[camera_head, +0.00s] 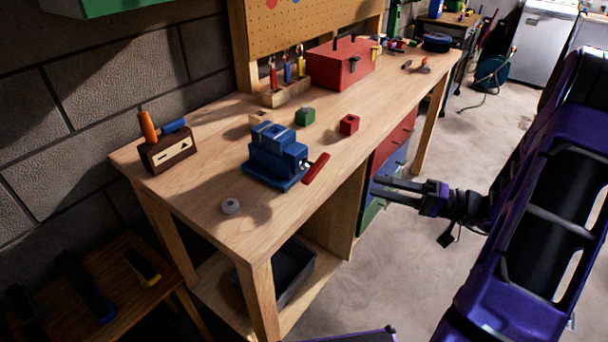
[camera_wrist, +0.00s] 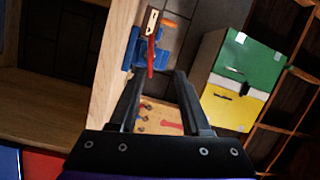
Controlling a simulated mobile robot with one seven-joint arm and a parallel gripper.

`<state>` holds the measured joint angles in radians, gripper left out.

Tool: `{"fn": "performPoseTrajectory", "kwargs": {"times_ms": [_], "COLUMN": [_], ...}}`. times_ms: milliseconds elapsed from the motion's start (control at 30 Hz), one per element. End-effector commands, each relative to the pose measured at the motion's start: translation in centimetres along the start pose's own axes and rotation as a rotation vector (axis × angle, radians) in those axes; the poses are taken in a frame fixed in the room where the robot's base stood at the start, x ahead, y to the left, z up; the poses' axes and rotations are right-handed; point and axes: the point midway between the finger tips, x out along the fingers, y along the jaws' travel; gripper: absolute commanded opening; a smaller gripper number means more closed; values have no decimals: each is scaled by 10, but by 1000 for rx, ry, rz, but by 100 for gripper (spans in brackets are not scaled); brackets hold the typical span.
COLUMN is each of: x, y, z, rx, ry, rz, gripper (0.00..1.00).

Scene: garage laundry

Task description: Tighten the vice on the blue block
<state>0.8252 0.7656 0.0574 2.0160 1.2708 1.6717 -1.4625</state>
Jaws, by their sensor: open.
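The blue vice (camera_head: 270,165) stands on the workbench near its front edge, with its red handle (camera_head: 316,168) tilted and sticking out past the edge. Blue shapes show at the top of the vice (camera_head: 272,135); I cannot clearly tell the blue block from the jaws there. My gripper (camera_head: 376,187) is open and empty, off the front of the bench, to the right of the handle and apart from it. In the wrist view my open fingers (camera_wrist: 158,74) point towards the red handle (camera_wrist: 151,58), which lies beyond the tips, with the vice (camera_wrist: 133,50) behind it.
A green block (camera_head: 305,117) and a red block (camera_head: 349,124) sit behind and right of the vice. A red toolbox (camera_head: 340,65) and a wooden screwdriver holder (camera_head: 286,93) stand further back. Open floor (camera_head: 400,255) lies before the bench.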

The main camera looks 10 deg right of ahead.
Motion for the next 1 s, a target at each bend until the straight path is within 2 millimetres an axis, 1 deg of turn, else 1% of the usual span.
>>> {"fn": "performPoseTrajectory", "kwargs": {"times_ms": [33, 133, 267, 367, 467, 567, 1000], "x": [-12, -28, -39, -39, -29, -14, 78], "y": [0, 1, 2, 2, 3, 4, 14], "z": [7, 16, 24, 24, 22, 18, -10], "rx": [-2, -16, -24, -27, -27, -26, -27], "ry": [83, 203, 284, 303, 301, 298, 295], "rz": [25, 67, 101, 110, 110, 108, 107], "gripper": [48, 48, 48, 48, 48, 48, 48]}}
